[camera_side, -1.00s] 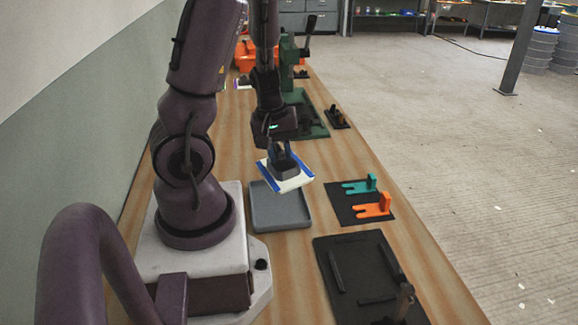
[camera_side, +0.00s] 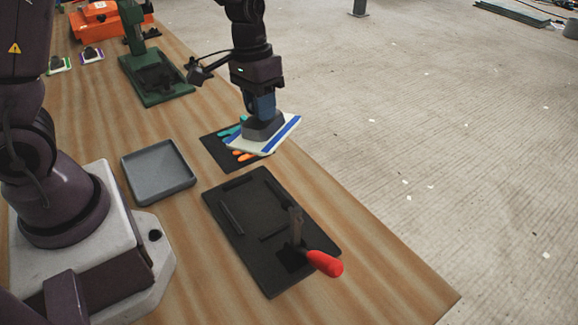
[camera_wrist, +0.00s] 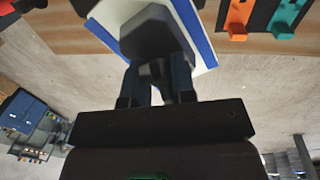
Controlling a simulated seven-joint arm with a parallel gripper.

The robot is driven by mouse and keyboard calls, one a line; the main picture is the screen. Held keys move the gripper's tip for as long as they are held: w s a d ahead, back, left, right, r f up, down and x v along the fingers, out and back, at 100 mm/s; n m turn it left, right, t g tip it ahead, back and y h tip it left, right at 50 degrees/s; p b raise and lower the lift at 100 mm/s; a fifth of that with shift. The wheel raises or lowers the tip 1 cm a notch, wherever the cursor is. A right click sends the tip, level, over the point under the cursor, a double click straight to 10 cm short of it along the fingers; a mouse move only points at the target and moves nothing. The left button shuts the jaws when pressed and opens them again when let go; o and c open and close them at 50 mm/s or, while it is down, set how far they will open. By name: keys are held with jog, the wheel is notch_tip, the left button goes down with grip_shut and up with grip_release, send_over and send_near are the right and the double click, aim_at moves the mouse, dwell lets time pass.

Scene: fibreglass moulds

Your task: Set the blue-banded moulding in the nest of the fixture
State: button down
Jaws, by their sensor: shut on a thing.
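The blue-banded moulding is a white plate with blue bands and a grey raised block (camera_side: 263,130). My gripper (camera_side: 262,108) is shut on the block and holds the moulding, somewhat tilted, above the black mat with the teal and orange pieces. In the wrist view the moulding (camera_wrist: 197,22) is at the top, its grey block between my gripper's fingers (camera_wrist: 157,75). The fixture (camera_side: 285,262) is a black plate with raised bars and a red-handled clamp (camera_side: 325,263), nearer the side camera. The bars bound an open area, the nest (camera_side: 250,207), which looks empty.
An empty grey tray (camera_side: 158,172) lies left of the fixture. Teal and orange forked pieces (camera_side: 240,154) on a black mat are partly hidden under the moulding. A green press (camera_side: 150,75), an orange case (camera_side: 97,20) and two small banded mouldings (camera_side: 91,54) stand farther back.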

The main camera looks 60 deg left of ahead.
aim_at(253, 149)
jog(key=shift+w+d+m, duration=0.2)
jog(key=shift+d+m, duration=0.1)
jog(key=shift+d, duration=1.3)
jog(key=shift+s+d+f+y, duration=0.15)
jog(key=shift+s+d+f, duration=0.25)
jog(key=shift+s+f, duration=0.25)
jog(key=shift+s+d+f+y, duration=0.15)
jog(key=shift+s+d+f, duration=0.25)
jog(key=shift+s+f, duration=0.15)
jog(key=s+n, duration=0.1)
jog(key=n, duration=0.1)
jog(key=f+n, duration=0.1)
jog(key=n, duration=0.1)
jog(key=s+f+n, duration=0.1)
jog(key=n, duration=0.1)
jog(key=shift+s+d+f, duration=0.15)
jog(key=shift+s+f, duration=0.1)
jog(key=shift+s, duration=0.1)
jog(key=n, duration=0.2)
jog(key=f+n, duration=0.1)
jog(key=shift+s+n+y, duration=0.3)
jog(key=shift+s+n, duration=0.05)
jog(key=shift+n, duration=0.05)
jog(key=n, duration=0.4)
jog(key=shift+a+f, duration=0.15)
jog(key=shift+a, duration=0.2)
jog(key=shift+w+f, duration=0.1)
jog(key=shift+f, duration=3.8)
jog(key=shift+f, duration=0.15)
